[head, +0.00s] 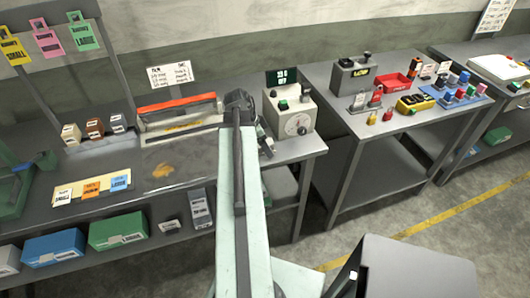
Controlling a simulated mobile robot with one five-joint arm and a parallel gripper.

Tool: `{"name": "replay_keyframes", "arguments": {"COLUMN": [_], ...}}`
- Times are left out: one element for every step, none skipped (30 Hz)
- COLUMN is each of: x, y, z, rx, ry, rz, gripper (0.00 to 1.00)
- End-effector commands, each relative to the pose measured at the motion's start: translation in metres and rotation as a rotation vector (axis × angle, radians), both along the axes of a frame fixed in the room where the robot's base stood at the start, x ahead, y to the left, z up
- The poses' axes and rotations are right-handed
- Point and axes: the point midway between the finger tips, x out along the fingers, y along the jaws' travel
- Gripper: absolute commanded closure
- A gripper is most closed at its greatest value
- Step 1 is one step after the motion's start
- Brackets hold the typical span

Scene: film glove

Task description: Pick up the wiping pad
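I cannot make out a wiping pad for certain in the head view; my arm covers part of the left bench. My pale green arm reaches up over that bench. My gripper (265,141) seems to be the dark end just right of the arm's top joint, close to the grey control box (290,109). Its fingers are too small and dark to tell whether they are open or shut, or whether they touch anything. A yellow-brown smear (163,171) lies on the left bench top (143,188).
A film sealer with an orange-red bar (176,107) stands left of my arm. Small labelled boxes (95,129) and coloured cards (92,188) lie farther left. A second bench (345,124) holds several small items. A gap separates the benches.

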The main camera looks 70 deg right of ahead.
Motion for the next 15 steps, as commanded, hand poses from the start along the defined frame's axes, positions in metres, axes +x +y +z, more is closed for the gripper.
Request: {"name": "replay_keyframes", "arguments": {"x": [-0.0004, -0.0004, -0.0003, -0.0003, -0.0003, -0.0003, -0.0003, -0.0002, -0.0003, -0.0002, -0.0003, -0.0003, -0.0003, -0.0003, -0.0003], "y": [-0.0003, -0.0003, -0.0002, -0.0003, -0.0002, -0.0002, -0.0002, -0.0002, -0.0001, -0.0002, -0.0002, -0.0002, -0.0003, -0.0003, -0.0003], "z": [-0.001, 0.0002, 0.0009, 0.0011, 0.0012, 0.0012, 0.0012, 0.0013, 0.0013, 0.0013, 0.0012, 0.0012, 0.0013, 0.0013, 0.0013], "rx": [0.0, 0.0, 0.0, 0.0, 0.0, 0.0, 0.0, 0.0, 0.0, 0.0, 0.0, 0.0, 0.0, 0.0, 0.0], "ry": [0.0, 0.0, 0.0, 0.0, 0.0, 0.0, 0.0, 0.0, 0.0, 0.0, 0.0, 0.0, 0.0, 0.0, 0.0], "rz": [0.0, 0.0, 0.0, 0.0, 0.0, 0.0, 0.0, 0.0, 0.0, 0.0, 0.0, 0.0, 0.0, 0.0, -0.001], "gripper": [0.25, 0.25, 0.25, 0.25, 0.25, 0.36, 0.44, 0.52, 0.64, 0.72, 0.8, 0.9, 0.9, 0.91, 0.91]}}
